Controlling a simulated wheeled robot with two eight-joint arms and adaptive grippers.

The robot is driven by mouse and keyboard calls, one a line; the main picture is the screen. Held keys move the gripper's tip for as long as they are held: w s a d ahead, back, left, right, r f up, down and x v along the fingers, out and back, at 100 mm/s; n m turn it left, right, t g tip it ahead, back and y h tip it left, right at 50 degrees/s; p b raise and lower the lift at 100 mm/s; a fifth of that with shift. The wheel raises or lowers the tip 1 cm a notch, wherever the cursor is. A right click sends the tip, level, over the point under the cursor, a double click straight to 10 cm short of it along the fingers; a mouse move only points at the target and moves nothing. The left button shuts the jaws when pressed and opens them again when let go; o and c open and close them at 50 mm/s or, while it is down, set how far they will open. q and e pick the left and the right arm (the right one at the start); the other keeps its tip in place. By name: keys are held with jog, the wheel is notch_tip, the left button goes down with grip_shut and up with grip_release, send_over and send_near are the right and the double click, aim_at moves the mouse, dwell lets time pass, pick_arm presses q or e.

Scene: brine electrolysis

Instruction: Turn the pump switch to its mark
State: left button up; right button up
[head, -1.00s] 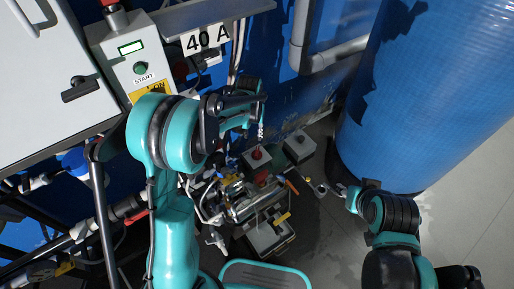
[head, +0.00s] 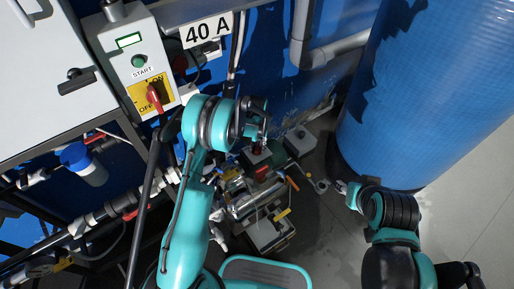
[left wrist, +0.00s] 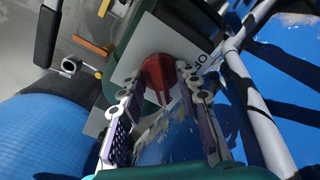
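My left gripper (left wrist: 158,86) is open, with one finger on each side of the knob. I cannot tell whether the fingers touch it. In the head view my left gripper (head: 259,142) is over the low equipment, and my arm partly hides the switch box. My right gripper (head: 341,187) is beside the blue tank, too small to tell whether open or shut.
The wall control box (head: 130,60) carries a green START button (head: 139,61) and a red ON/OFF handle (head: 153,97) on a yellow plate. A large blue tank (head: 430,90) stands at right. Pipes and pump parts (head: 245,203) crowd the floor below my left arm.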

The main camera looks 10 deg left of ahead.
pick_arm(q)
grip_shut()
jog(key=shift+n, duration=0.3)
jog(key=n+b, duration=0.1)
jog(key=n, duration=0.1)
jog(key=shift+n, duration=0.3)
jog(key=n+b, duration=0.1)
jog(key=n, duration=0.2)
jog(key=shift+n, duration=0.4)
jog(key=n+b, duration=0.1)
jog(key=n, duration=0.9)
jog(key=shift+n, duration=0.4)
jog(key=shift+b, duration=0.3)
